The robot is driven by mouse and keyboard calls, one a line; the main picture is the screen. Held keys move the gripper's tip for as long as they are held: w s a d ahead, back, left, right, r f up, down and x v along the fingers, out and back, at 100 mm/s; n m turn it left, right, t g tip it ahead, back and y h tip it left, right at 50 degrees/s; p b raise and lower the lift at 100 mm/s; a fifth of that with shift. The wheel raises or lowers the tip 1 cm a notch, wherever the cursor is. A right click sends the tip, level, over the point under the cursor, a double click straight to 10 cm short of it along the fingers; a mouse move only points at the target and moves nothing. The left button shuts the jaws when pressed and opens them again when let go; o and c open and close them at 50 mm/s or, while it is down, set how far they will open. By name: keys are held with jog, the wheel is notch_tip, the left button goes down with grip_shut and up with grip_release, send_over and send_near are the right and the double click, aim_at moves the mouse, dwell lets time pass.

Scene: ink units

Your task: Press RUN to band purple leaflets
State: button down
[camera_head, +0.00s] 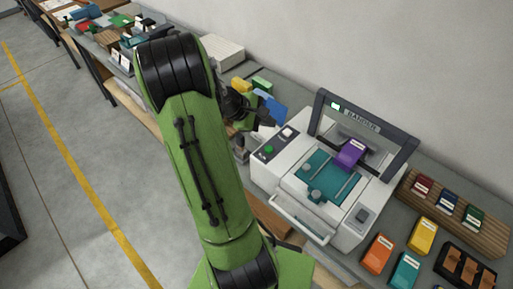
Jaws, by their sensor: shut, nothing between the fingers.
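The white banding machine (318,178), marked BANDER on its dark arch, stands on the grey bench at centre right. A purple leaflet stack (352,153) lies under the arch at the back of its teal bed. A round green button (268,150) is on the machine's left panel, with a pale button (287,132) behind it; their lettering is too small to read. My gripper (264,113) is partly hidden by my green arm, left of the arch and behind the green button, apart from it. It is shut and holds nothing.
A wooden rack (455,213) with red, blue and green packs stands right of the machine. Orange (378,253), teal (405,270) and yellow (423,235) blocks and a dark tray (465,268) are near it. A pale box (222,50) stands behind my arm.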

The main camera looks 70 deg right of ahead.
jog(key=shift+f, duration=0.1)
jog(key=b, duration=0.8)
send_over(266, 150)
notch_tip(266, 150, down, 8)
jog(key=shift+d+f, duration=0.1)
jog(key=shift+f, duration=0.3)
dwell(1.3)
jog(key=shift+f, duration=0.35)
jog(key=shift+f+b, duration=0.3)
jog(key=shift+f, duration=0.25)
dwell(0.5)
jog(key=shift+r+p, duration=1)
